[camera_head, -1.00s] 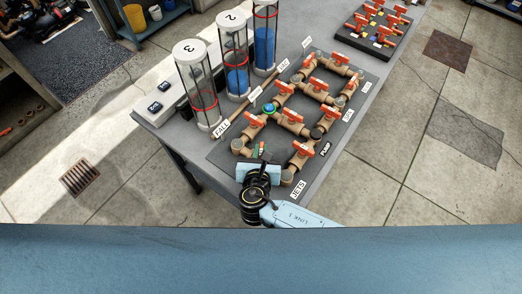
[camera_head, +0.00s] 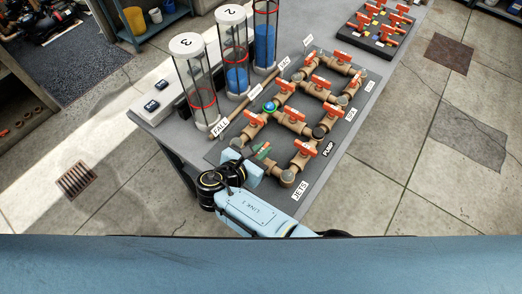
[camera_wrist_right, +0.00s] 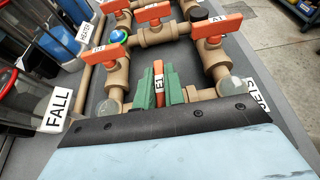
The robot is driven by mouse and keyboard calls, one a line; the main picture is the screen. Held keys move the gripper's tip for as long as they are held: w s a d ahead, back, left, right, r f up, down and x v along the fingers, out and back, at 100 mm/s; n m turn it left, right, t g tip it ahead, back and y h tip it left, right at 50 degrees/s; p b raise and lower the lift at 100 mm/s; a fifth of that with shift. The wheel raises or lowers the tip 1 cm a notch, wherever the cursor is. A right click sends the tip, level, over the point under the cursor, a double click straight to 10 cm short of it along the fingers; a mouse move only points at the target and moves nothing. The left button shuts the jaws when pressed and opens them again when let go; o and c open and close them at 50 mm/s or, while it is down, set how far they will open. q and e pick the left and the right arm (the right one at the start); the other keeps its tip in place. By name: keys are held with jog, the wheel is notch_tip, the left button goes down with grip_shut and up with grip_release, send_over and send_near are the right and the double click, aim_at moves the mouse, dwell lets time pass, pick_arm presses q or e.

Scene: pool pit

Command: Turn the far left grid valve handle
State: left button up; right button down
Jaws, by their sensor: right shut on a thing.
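My right gripper (camera_head: 263,151) comes in from the lower left of the pipe grid. Its green fingers (camera_wrist_right: 174,86) are shut on an orange valve handle marked E1 (camera_wrist_right: 159,82). The handle stands between the fingers, at the near end of the grid. In the head view the gripper mostly hides this handle. The pipe grid (camera_head: 270,133) is tan and carries several other orange handles. One is above the held one (camera_head: 252,120), and another is to its right (camera_head: 304,148). My left gripper is not in view.
Three clear cylinders stand along the left, the nearest (camera_head: 187,46) marked 3. A FALL label (camera_head: 220,128) and a JETS label (camera_head: 300,191) flank the grid. A dark board of orange handles (camera_head: 362,39) lies at the back right.

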dwell(0.3)
jog(key=c, duration=1.5)
grip_release()
jog(key=shift+r, duration=0.1)
notch_tip(320, 180, up, 10)
jog(key=shift+f+p, duration=0.1)
jog(key=shift+p, duration=1.15)
jog(key=shift+d, duration=0.1)
